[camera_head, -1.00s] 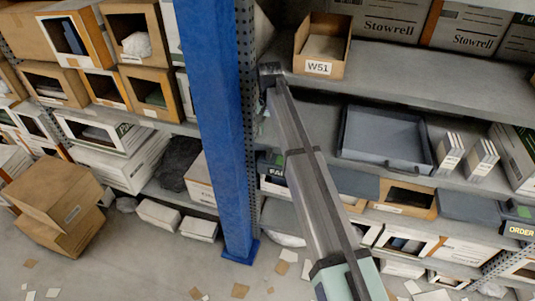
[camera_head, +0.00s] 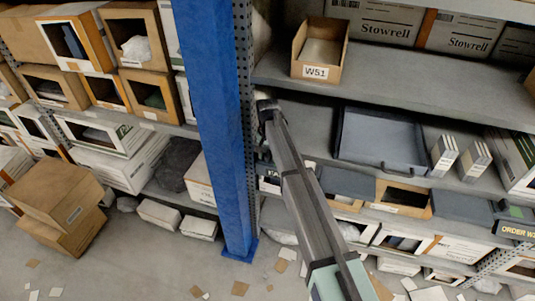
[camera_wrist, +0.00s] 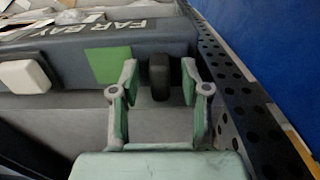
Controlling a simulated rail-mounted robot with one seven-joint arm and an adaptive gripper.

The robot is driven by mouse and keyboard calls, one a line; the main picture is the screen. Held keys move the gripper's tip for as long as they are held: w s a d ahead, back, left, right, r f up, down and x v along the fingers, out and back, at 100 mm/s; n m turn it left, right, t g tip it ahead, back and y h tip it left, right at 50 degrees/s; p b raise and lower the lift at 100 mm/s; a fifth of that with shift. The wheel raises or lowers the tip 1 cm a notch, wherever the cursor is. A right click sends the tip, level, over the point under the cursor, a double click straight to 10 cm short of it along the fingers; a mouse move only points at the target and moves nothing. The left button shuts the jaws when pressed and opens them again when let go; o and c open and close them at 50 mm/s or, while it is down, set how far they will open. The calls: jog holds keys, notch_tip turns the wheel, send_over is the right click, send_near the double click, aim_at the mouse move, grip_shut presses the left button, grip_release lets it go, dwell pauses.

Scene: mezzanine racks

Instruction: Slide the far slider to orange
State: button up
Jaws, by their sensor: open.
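A dark panel lettered FAR BAY (camera_wrist: 110,38) spans the upper part of the wrist view, with a green patch (camera_wrist: 108,65) on its face. A dark rounded knob (camera_wrist: 158,80), apparently the far slider's handle, stands right of the green patch. My gripper (camera_wrist: 159,66) is open, with one finger on each side of the knob and small gaps showing. A pale block (camera_wrist: 24,76) sits further left on the panel. No orange mark can be made out on this panel. In the head view my gripper (camera_head: 267,106) is beside the rack post, its fingers too small to read.
A perforated rack post (camera_wrist: 235,90) and blue upright (camera_wrist: 285,45) stand close right of my gripper. In the head view a grey tray (camera_head: 380,140) and a W51 bin (camera_head: 320,48) occupy the shelves. An ORDER sign (camera_head: 515,231) is at the right.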

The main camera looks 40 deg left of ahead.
grip_shut()
jog(key=shift+d, duration=0.1)
jog(key=d, duration=0.1)
jog(key=w+d, duration=0.1)
jog(key=d, duration=0.1)
jog(key=w+d, duration=0.1)
jog(key=d, duration=0.1)
jog(key=shift+w+d+b, duration=0.1)
jog(key=shift+d+b, duration=0.1)
jog(key=shift+b, duration=0.2)
grip_release()
jog(key=shift+w+d, duration=0.1)
